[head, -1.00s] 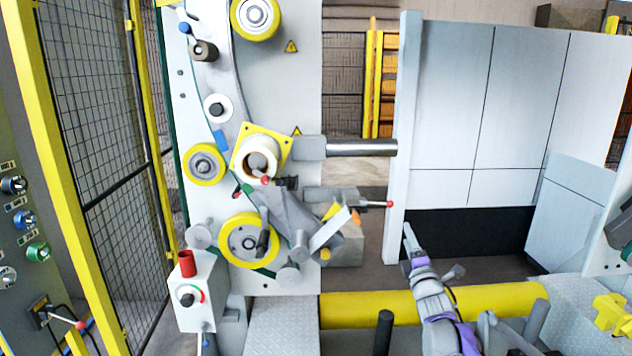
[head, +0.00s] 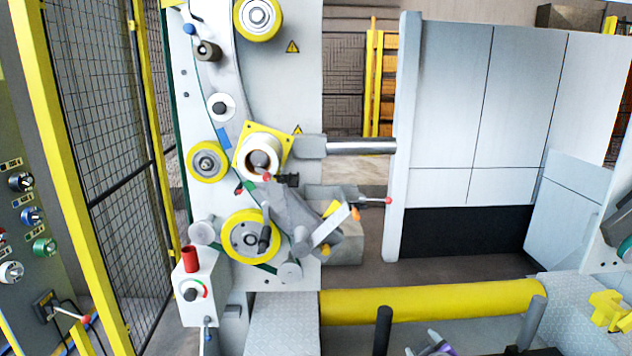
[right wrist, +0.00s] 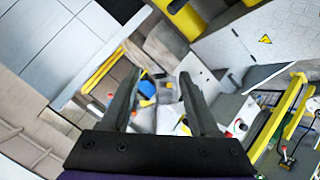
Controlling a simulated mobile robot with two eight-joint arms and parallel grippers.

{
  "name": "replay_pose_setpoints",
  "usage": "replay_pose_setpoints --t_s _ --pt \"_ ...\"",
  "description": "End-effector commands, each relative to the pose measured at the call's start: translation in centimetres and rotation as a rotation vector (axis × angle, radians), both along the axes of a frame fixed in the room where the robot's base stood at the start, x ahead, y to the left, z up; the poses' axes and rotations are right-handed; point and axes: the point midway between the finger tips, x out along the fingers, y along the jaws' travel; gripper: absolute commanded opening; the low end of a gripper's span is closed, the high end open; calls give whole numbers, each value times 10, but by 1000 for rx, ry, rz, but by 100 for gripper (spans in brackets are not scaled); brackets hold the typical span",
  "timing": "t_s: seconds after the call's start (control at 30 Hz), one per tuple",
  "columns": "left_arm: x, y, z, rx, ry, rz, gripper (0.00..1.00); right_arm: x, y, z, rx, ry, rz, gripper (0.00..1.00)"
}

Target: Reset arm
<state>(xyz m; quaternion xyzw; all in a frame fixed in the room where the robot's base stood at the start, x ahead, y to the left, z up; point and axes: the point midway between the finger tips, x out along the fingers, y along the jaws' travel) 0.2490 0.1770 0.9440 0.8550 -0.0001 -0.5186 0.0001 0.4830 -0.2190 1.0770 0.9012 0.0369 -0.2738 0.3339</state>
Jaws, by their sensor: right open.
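My right gripper (right wrist: 155,85) is open in the right wrist view, with its two dark fingers apart and nothing between them. In the head view only a small grey and purple part of my right arm shows at the bottom edge, right of the middle. My left gripper is not in view. The wrapping machine (head: 300,90) stands ahead, a light grey upright panel with yellow-rimmed rollers and a white roll (head: 262,152) on a yellow square plate.
A yellow horizontal roller (head: 430,301) crosses the lower right, with dark and grey posts in front. A mesh fence (head: 108,130) and a control panel (head: 28,250) stand left. A tall white panel (head: 455,90) stands behind at right.

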Motion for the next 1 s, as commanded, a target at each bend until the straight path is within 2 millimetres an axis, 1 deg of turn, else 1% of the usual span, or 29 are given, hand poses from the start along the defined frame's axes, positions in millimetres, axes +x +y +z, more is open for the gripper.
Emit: replay_pose_setpoints --t_s 0.03,0.07,0.1,0.17,0.2,0.3,0.4,0.43,0.5,0.6,0.7,1.0 --pt "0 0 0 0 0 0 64 -28 5 -14 69 52 -36 61" --pt "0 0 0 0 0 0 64 -44 8 -23 112 83 -61 61" --pt "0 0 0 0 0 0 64 -65 11 -34 168 126 -95 61" --pt "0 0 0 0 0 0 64 -97 17 -52 248 191 -151 61" --pt "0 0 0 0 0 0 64 -117 21 -64 297 232 -186 61" --pt "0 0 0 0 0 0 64 -163 30 -91 403 328 -272 61" --pt "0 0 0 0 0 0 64 -199 36 -112 477 403 -343 61" --pt "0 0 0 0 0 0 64 -207 38 -117 494 420 -361 61" --pt "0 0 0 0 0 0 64 -222 41 -126 524 452 -392 61" --pt "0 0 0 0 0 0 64 -233 43 -132 544 477 -417 61" --pt "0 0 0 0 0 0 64 -236 43 -134 551 484 -425 61" --pt "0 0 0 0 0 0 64 -235 43 -133 550 482 -423 61"
